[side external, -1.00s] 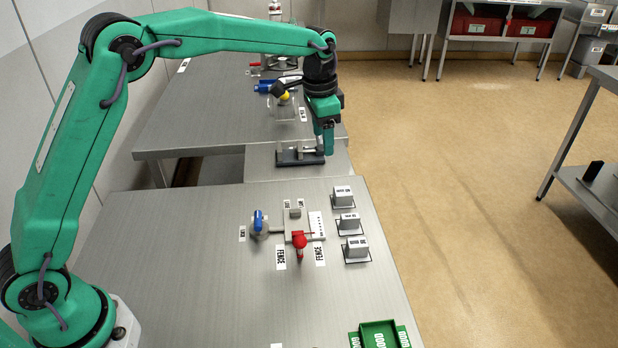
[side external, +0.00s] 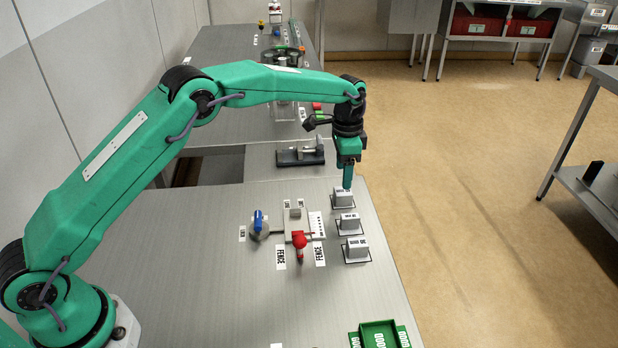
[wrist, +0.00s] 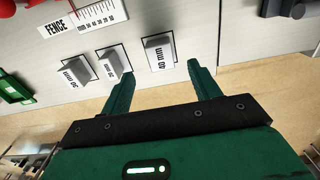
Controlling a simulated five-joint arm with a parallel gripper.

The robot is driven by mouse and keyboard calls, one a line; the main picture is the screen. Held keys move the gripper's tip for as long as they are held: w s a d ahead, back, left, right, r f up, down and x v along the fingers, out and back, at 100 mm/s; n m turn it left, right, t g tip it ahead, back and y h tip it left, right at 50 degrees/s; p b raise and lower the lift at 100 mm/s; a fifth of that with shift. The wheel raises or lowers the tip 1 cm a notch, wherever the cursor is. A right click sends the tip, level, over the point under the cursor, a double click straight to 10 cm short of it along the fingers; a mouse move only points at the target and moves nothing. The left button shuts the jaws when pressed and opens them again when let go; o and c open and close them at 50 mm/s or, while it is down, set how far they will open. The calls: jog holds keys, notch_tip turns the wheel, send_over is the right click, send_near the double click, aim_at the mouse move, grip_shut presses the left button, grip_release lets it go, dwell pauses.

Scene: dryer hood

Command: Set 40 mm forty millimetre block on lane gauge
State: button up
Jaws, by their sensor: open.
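The 40 mm block (side external: 343,197), a grey block with a white label, stands on its outlined spot at the far end of the row on the table's right side. The wrist view shows the 40 mm block (wrist: 158,50) between and just beyond my two fingertips. My gripper (side external: 347,186) is open, pointing down over this block; it also shows in the wrist view (wrist: 160,68). I cannot tell whether either finger touches the block. The lane gauge (side external: 298,226), a pale plate with a scale strip and FENCE labels, lies left of the blocks. Its scale shows in the wrist view (wrist: 98,14).
Two other labelled blocks, a middle one (side external: 348,221) and a near one (side external: 356,248), stand close by in the row. A red knob (side external: 299,241) and blue knob (side external: 259,222) rise at the gauge. A green tray (side external: 379,334) sits at the front. The table's left is clear.

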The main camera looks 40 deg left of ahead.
aim_at(341, 191)
jog(key=shift+s+a+f, duration=0.1)
jog(key=shift+f, duration=1.5)
jog(key=shift+s+a+f, duration=0.1)
jog(key=shift+f, duration=1.5)
jog(key=c, duration=1.2)
jog(key=shift+o, duration=0.2)
jog(key=shift+r, duration=0.15)
jog(key=shift+w+r, duration=0.1)
jog(key=shift+r, duration=0.45)
notch_tip(341, 191, up, 3)
jog(key=shift+d+r, duration=0.1)
jog(key=s+d+r, duration=0.6)
jog(key=s+d, duration=0.2)
jog(key=shift+d+r, duration=0.25)
jog(key=shift+d, duration=0.05)
